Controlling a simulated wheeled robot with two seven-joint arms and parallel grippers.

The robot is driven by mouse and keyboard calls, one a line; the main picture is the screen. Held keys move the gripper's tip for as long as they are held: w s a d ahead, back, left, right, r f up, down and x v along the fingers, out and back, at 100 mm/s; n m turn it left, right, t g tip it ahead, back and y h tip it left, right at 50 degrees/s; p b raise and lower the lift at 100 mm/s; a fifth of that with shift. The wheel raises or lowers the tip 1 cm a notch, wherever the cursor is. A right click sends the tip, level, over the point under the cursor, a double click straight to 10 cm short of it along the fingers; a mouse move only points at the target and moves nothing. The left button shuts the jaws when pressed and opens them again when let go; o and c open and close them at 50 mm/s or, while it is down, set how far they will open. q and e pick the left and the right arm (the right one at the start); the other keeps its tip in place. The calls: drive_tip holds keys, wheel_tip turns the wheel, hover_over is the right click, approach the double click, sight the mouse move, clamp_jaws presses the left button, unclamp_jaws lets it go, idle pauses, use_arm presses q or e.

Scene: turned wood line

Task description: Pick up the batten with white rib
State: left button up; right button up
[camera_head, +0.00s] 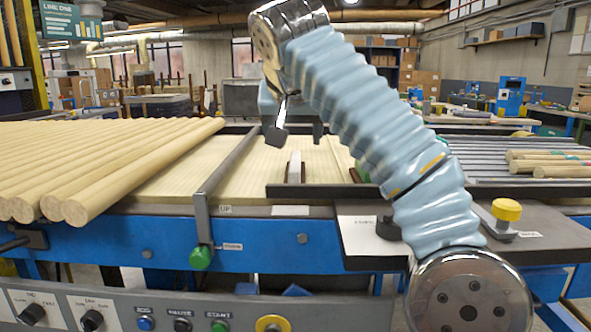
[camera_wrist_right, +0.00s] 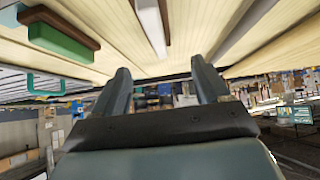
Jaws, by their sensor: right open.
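The batten with white rib (camera_head: 294,168) lies on the pale wood bed in the head view, behind the dark front rail. It is a short brown piece with a white strip on top. It also shows at the top of the right wrist view (camera_wrist_right: 152,24), partly cut off by the edge. My right gripper (camera_head: 297,131) hangs above and beyond it, apart from it. In the right wrist view its two fingers (camera_wrist_right: 161,80) stand wide apart with nothing between them. My left gripper is not in view.
A brown batten with a green block (camera_wrist_right: 60,36) lies near the white-ribbed one. Long round poles (camera_head: 110,160) cover the left of the bed. A dark metal bar (camera_head: 225,165) crosses beside them. Short rods (camera_head: 555,163) lie on rollers at right.

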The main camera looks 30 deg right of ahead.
sight(295, 161)
drive_tip(key=x, duration=0.9)
drive_tip(key=shift+s+a+f, duration=0.1)
drive_tip(key=shift+s+f, duration=0.2)
drive_tip(key=shift+f, duration=0.2)
drive_tip(key=c, duration=1.2)
